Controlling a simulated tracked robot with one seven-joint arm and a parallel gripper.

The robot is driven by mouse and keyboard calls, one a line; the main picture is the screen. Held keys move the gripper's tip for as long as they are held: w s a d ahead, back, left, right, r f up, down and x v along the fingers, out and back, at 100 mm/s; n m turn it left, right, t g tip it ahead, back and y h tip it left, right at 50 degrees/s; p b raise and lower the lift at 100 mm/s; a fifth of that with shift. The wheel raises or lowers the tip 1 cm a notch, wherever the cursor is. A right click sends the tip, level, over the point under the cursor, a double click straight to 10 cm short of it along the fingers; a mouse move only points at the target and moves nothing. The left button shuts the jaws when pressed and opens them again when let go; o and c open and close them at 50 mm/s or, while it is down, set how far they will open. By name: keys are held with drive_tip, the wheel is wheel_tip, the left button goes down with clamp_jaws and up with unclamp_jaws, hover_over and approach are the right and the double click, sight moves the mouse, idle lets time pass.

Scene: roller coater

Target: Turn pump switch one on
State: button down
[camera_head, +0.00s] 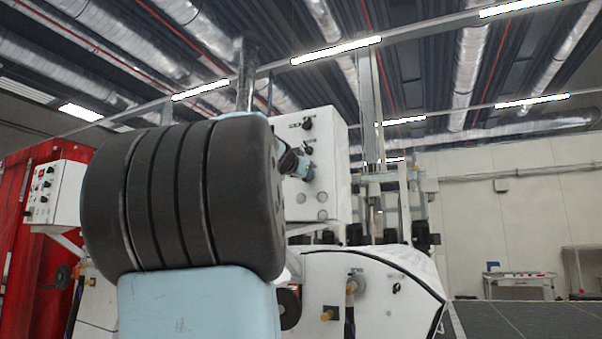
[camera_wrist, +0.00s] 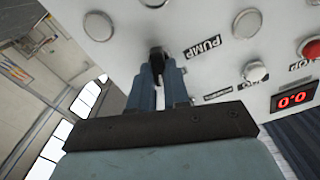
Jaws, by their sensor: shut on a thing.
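The white control panel (camera_head: 330,130) shows in the head view, upper middle, with a few black knobs on its face. In the wrist view the panel face (camera_wrist: 120,50) carries a black switch knob (camera_wrist: 157,54) beside a label reading PUMP. My gripper (camera_wrist: 158,80) is shut on this knob, with its two blue-grey fingers on either side. In the head view my gripper (camera_head: 300,165) reaches the panel's face; its fingertips are small there and the gripped knob is hidden. I cannot read a number on the switch.
In the wrist view, a red button (camera_wrist: 311,48), a white button (camera_wrist: 247,23) and a red 0.0 display (camera_wrist: 293,96) sit to the right. My dark arm covers much of the head view. A second control box (camera_head: 55,193) stands left, by a red cabinet (camera_head: 18,170).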

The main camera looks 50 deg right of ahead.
drive_tip(key=shift+s+d+f+m, duration=0.1)
drive_tip(key=shift+s+d+m, duration=0.05)
drive_tip(key=shift+m, duration=0.45)
drive_tip(key=shift+s+d+f+m, duration=0.1)
drive_tip(key=shift+d+m, duration=0.05)
drive_tip(key=shift+m, duration=0.45)
drive_tip(key=c, duration=1.4)
unclamp_jaws()
drive_tip(key=shift+d, duration=0.1)
drive_tip(key=o, duration=0.3)
drive_tip(key=shift+a+r, duration=0.1)
drive_tip(key=shift+a, duration=0.1)
drive_tip(key=v, duration=1.3)
drive_tip(key=shift+a, duration=0.35)
